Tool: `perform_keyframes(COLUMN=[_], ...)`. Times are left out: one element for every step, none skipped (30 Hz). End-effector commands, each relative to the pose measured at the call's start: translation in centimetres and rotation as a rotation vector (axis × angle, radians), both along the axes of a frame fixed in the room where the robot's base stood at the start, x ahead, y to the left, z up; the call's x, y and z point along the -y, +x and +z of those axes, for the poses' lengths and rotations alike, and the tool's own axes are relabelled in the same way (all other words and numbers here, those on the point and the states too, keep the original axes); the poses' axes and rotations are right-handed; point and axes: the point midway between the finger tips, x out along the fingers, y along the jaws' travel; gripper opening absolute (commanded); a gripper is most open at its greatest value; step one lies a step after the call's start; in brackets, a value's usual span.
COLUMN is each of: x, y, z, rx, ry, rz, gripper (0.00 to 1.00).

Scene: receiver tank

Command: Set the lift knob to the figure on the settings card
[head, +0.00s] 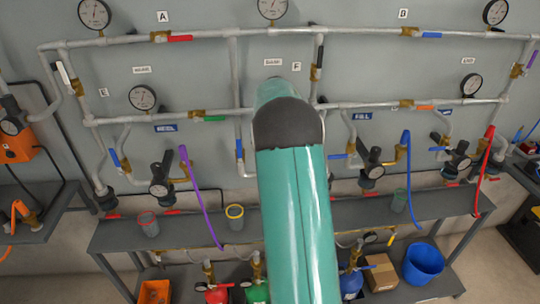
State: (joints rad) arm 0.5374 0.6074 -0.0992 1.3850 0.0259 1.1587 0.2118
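My teal arm with a dark joint rises through the middle of the head view. It hides part of the wall and bench behind it. My gripper is not visible; the arm's far end is hidden behind its own links. I cannot make out which part is the lift knob. No settings card can be read: a small white label (142,69) at the left, another (273,61) at the centre and one (468,61) at the right are too small to read.
Grey pipes (350,104) with gauges (142,97) and coloured valve levers cover the wall. A grey bench (120,232) stands below, bearing several small cups (235,211). Purple (205,205), blue (408,180) and red (480,170) hoses hang down. A blue bucket (423,262) and cardboard box (381,272) sit underneath.

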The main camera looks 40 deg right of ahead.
Motion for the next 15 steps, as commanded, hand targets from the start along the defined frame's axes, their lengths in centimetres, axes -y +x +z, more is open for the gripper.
perform_keyframes(x=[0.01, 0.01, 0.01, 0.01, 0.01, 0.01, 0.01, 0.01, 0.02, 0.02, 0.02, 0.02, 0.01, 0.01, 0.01], y=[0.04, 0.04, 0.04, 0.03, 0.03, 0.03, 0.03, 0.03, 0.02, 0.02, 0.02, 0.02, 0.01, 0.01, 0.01], z=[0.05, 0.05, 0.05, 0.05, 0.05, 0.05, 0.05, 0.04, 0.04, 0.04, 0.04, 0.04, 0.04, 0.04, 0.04], rx=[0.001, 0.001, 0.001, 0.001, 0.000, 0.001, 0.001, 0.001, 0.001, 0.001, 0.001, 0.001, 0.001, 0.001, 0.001], ry=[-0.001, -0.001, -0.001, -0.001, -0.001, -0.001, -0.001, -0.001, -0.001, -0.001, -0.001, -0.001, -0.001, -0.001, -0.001], rz=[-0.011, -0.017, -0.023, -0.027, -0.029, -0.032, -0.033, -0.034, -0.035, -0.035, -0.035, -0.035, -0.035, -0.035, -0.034], gripper=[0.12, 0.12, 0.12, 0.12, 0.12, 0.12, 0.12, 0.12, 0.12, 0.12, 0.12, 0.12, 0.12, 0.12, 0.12])
